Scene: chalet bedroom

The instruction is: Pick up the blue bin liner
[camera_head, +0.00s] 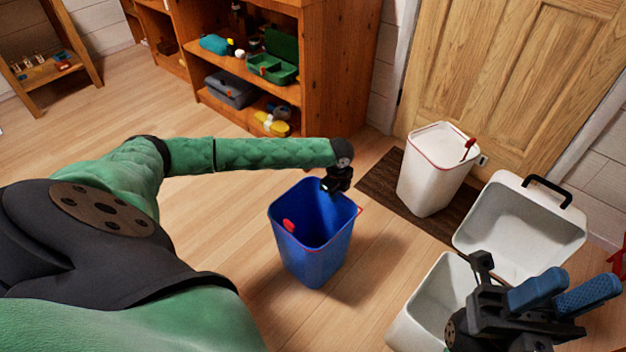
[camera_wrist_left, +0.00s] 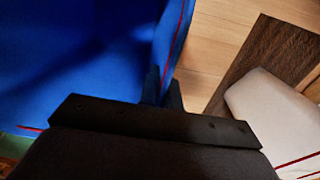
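The blue bin liner (camera_head: 312,265) is a tall, open blue bucket with a red-edged rim and red tabs, upright left of the mat in the head view. Whether its base touches the floor is hard to tell. My left gripper (camera_head: 337,184) is at its back right rim, pointing down. In the left wrist view the liner's blue wall (camera_wrist_left: 75,60) fills the left side, and its red-edged rim runs between the two close-set fingers (camera_wrist_left: 162,90), which look shut on it. My right gripper (camera_head: 588,283) is at the lower right, blue fingers apart and empty.
A white bin with a red rim line (camera_head: 428,185) stands on the dark mat (camera_head: 380,180) by the door. A second white bin (camera_head: 432,300), with its white lid (camera_head: 520,235) open, is partly behind my right gripper. A wooden shelf (camera_head: 340,70) stands behind. Floor at left is clear.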

